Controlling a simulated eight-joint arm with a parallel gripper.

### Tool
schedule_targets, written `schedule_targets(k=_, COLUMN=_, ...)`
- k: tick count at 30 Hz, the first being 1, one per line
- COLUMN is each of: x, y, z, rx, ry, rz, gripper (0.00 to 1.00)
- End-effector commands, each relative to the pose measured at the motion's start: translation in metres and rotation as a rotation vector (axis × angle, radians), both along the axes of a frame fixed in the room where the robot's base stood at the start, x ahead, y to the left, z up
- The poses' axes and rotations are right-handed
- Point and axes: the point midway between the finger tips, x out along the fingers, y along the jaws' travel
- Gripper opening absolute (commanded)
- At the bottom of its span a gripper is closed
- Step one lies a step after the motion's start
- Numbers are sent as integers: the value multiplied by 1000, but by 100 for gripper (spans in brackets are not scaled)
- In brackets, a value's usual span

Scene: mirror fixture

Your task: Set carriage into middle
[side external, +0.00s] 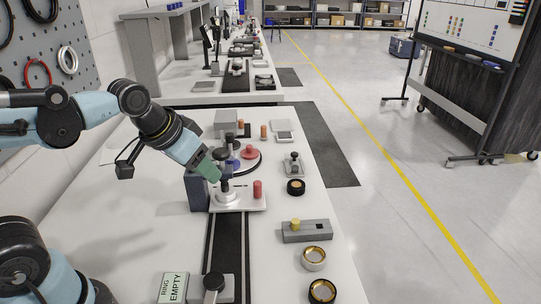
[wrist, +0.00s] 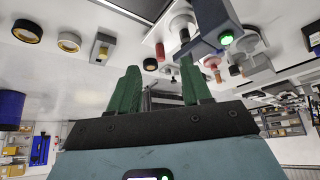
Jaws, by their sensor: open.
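My gripper (side external: 217,176), with green fingers, is open and points down at a silver round mount with a black knob (side external: 226,192). The fingers partly hide the knob, and I cannot tell if they touch it. In the wrist view the fingers of my gripper (wrist: 160,75) are apart with nothing held between them. The mount (wrist: 182,22) shows there beyond the right finger. It sits on a silver plate (side external: 253,204) across a dark track (side external: 226,240). A grey block with a black knob (side external: 214,284) sits on the track's near end. I cannot tell which part is the carriage.
A red cylinder (side external: 258,189) stands on the plate's right side. A dark blue block (side external: 196,192) stands left of it. A grey slotted block (side external: 306,231), brass-lined rings (side external: 314,258) and an "EMPTY" sign (side external: 173,287) are nearer.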

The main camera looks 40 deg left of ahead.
Motion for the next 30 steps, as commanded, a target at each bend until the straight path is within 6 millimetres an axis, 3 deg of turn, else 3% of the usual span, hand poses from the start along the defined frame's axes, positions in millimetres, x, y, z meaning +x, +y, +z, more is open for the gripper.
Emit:
schedule_targets(k=4, x=29, y=-2, z=15, rx=-1, ry=97, rz=-1, gripper=48)
schedule_targets(k=11, x=72, y=-4, z=23, rx=-2, ry=249, rz=-1, gripper=48)
schedule_targets(k=21, x=125, y=-8, z=10, rx=0, ry=436, rz=-1, gripper=48)
schedule_targets(k=30, x=146, y=-10, z=-4, rx=2, ry=525, rz=0, gripper=48)
